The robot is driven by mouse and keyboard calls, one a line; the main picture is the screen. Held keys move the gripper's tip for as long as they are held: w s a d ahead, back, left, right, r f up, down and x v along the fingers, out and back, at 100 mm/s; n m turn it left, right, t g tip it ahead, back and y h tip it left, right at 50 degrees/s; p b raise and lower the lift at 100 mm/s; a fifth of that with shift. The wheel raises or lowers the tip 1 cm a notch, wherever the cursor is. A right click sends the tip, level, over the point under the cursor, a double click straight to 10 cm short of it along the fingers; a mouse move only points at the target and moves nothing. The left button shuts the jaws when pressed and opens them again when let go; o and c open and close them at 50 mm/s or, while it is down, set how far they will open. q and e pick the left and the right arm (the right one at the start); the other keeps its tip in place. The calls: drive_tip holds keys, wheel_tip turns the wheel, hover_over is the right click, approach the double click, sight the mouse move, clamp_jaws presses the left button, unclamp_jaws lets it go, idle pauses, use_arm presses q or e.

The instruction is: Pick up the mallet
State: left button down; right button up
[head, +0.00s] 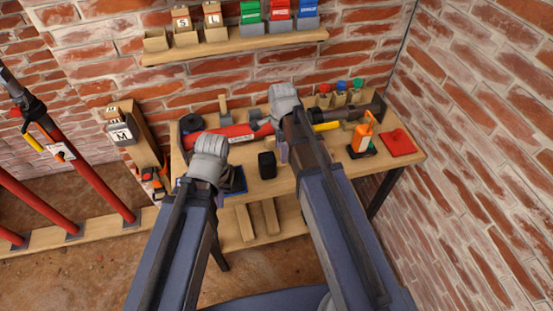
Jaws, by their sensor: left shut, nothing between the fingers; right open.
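I cannot identify the mallet for certain. A small black block (268,166) stands near the front edge of the wooden workbench (330,168); no handle shows on it. A light wooden upright piece (224,106) stands at the back of the bench by the wall. My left gripper (209,152) is shut and empty over the bench's left part, with its fingers mostly hidden by the wrist. My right gripper (285,97) is open over the back middle of the bench, its fingers hardly visible. My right forearm hides part of the bench.
A red cylinder (236,132), a dark long tool (345,112), an orange bottle (362,132) and a red pad (397,142) lie or stand on the bench. A shelf (240,44) with bins hangs above. Brick walls close the back and right. Red poles (92,188) stand left.

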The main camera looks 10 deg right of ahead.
drive_tip(key=shift+s+f, duration=0.15)
wheel_tip(320, 180, down, 2)
drive_tip(key=b, duration=0.2)
drive_tip(key=shift+f+b, duration=0.15)
drive_tip(key=shift+b, duration=0.2)
drive_tip(key=shift+f, duration=0.1)
drive_tip(key=f+b, duration=0.5)
drive_tip(key=shift+s+d, duration=0.1)
drive_tip(key=shift+d, duration=0.3)
clamp_jaws()
